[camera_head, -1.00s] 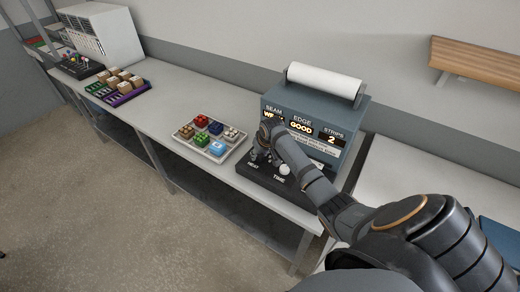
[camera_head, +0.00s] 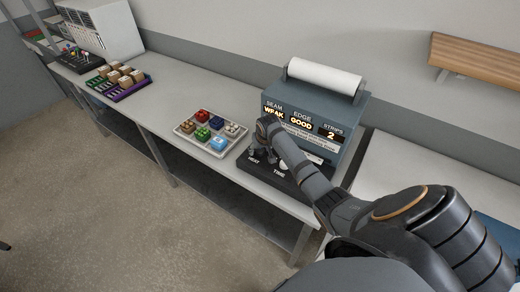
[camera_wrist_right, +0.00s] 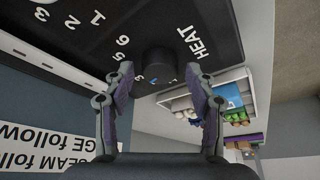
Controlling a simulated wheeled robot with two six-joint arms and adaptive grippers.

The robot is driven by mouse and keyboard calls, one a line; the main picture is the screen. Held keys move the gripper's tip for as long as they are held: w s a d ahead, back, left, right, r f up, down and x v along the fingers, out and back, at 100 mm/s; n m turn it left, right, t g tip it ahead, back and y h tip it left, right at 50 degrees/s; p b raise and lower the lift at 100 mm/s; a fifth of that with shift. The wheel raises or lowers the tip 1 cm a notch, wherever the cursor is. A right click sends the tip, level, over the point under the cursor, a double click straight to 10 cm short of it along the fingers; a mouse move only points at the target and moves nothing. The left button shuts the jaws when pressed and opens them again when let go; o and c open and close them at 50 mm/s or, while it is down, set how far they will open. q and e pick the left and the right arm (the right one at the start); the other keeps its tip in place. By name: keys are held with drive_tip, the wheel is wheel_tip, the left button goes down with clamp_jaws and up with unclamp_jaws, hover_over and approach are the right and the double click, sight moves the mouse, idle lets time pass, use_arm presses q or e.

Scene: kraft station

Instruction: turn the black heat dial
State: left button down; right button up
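The black heat dial (camera_wrist_right: 158,64) shows in the right wrist view next to the printed word HEAT, on a dark panel (camera_head: 272,181). My right gripper (camera_wrist_right: 159,76) is open, with one fingertip on each side of the dial. A small gap seems to show between each fingertip and the dial. In the head view my right gripper (camera_head: 260,154) is over the HEAT end of the panel and mostly hides the dial. My left gripper is in neither view.
The blue-grey machine (camera_head: 345,115) behind the panel reads SEAM WEAK, EDGE GOOD, STRIPS 2. A white knob (camera_head: 284,165) by TIME is close on the right. A tray (camera_head: 217,153) of coloured blocks stands just left. Free bench lies farther left.

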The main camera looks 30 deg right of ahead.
drive_tip(key=shift+r, duration=0.25)
drive_tip(key=v, duration=1.1)
drive_tip(key=shift+s+r, duration=0.2)
drive_tip(key=shift+r, duration=0.05)
